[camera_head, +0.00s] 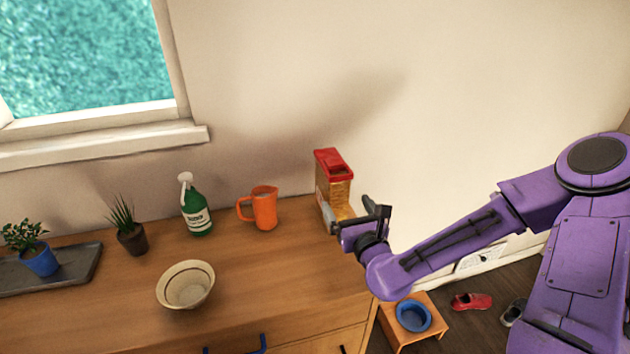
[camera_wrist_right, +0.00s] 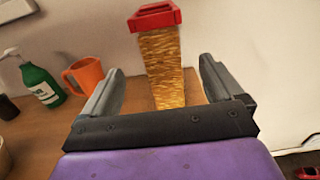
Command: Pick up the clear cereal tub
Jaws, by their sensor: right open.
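The clear cereal tub (camera_head: 338,185) has a red lid and golden cereal inside. It stands upright at the right end of the wooden counter, near the wall. It also shows in the right wrist view (camera_wrist_right: 162,62), centred ahead of the jaws. My right gripper (camera_head: 357,212) is open in front of the tub and hides part of its lower front. In the right wrist view, its two fingers (camera_wrist_right: 162,88) are spread wide, with the tub seen between them. I cannot tell whether the tub is between the fingertips or just beyond them. My left gripper is not in view.
An orange pitcher (camera_head: 264,209) stands left of the tub, with a green spray bottle (camera_head: 197,213) beyond it. A bowl (camera_head: 186,286), a dark potted plant (camera_head: 131,238) and a tray (camera_head: 82,266) are farther left. A small stool (camera_head: 435,327) stands below the counter's right end.

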